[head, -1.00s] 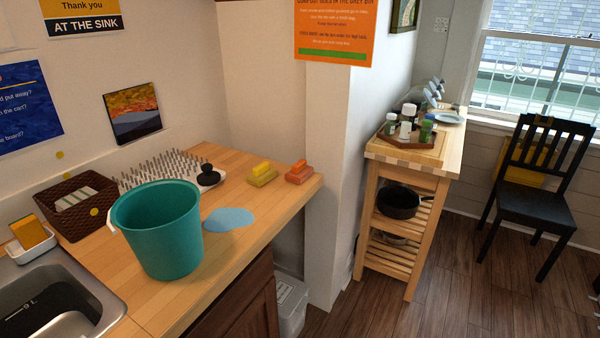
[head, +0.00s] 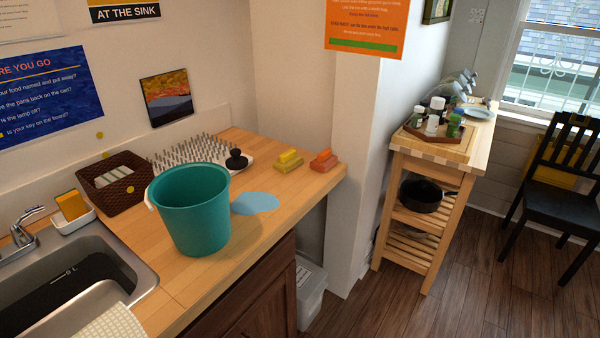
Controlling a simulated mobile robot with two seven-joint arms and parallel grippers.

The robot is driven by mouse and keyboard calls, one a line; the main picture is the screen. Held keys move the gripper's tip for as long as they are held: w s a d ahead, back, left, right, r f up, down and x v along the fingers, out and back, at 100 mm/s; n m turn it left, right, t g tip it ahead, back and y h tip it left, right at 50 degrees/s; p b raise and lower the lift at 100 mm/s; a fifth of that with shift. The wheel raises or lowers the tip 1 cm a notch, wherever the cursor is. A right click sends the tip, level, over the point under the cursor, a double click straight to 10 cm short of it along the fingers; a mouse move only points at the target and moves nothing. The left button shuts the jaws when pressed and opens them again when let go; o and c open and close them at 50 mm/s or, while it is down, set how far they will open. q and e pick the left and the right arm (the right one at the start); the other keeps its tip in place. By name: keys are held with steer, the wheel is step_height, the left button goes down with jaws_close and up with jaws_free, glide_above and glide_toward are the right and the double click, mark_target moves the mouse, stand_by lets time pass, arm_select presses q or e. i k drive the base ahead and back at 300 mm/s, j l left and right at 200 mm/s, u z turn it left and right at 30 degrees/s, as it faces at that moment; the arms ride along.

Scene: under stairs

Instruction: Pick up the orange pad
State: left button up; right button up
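An orange pad-like block (head: 324,161) lies on the wooden counter (head: 280,210), near its right end by the wall corner. A yellow block (head: 288,159) on a flat olive base lies just left of it, with a small gap between them. A sponge with orange and yellow sides (head: 71,205) stands in a white dish (head: 74,222) by the sink. Neither of my grippers shows in the head view.
A teal bucket (head: 194,215) stands on the counter near the sink (head: 140,285). A light blue cloth-like patch (head: 256,203), a spiked rack (head: 190,150), a black knobbed item (head: 237,160) and a brown basket (head: 118,196) surround it. A wooden cart (head: 440,158) stands right.

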mark_target(324, 160)
steer(key=i+l, duration=0.25)
steer(key=i+l+u, duration=0.1)
steer(key=l, duration=0.3)
steer(key=i+l, duration=0.3)
steer(key=i+l+u, duration=0.15)
steer(key=l, duration=0.3)
steer(key=i+l, duration=0.3)
steer(key=i+l+u, duration=0.1)
steer(key=l, duration=0.35)
steer(key=i, duration=0.05)
